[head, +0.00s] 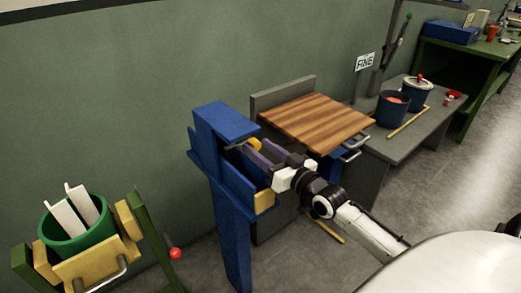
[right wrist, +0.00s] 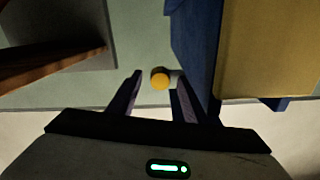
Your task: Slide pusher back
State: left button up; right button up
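The pusher shows as an orange-yellow knob (head: 252,143) on a short grey metal rod, at the upper part of the blue stand (head: 236,240). In the right wrist view the knob (right wrist: 160,78) appears between the fingertips of my right gripper (right wrist: 157,77). The blue side of the stand (right wrist: 192,45) is close to the right finger. My right gripper (head: 257,157) is open, its dark fingers apart on either side of the knob. I cannot tell whether either finger touches it. The far end of the rod is hidden. My left gripper is not in view.
A wooden-topped table (head: 315,122) stands just right of the stand. A yellow block (head: 264,201) sits low on the stand. A green bucket (head: 75,232) and a red-knobbed lever (head: 175,253) are at the left. A grey bench (head: 425,125) holds buckets at the right.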

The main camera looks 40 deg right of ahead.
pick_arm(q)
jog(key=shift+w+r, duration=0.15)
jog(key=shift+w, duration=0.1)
pick_arm(e)
jog(key=shift+s, duration=0.25)
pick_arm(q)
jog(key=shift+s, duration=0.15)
pick_arm(e)
jog(key=s, duration=0.9)
jog(key=shift+s, duration=0.4)
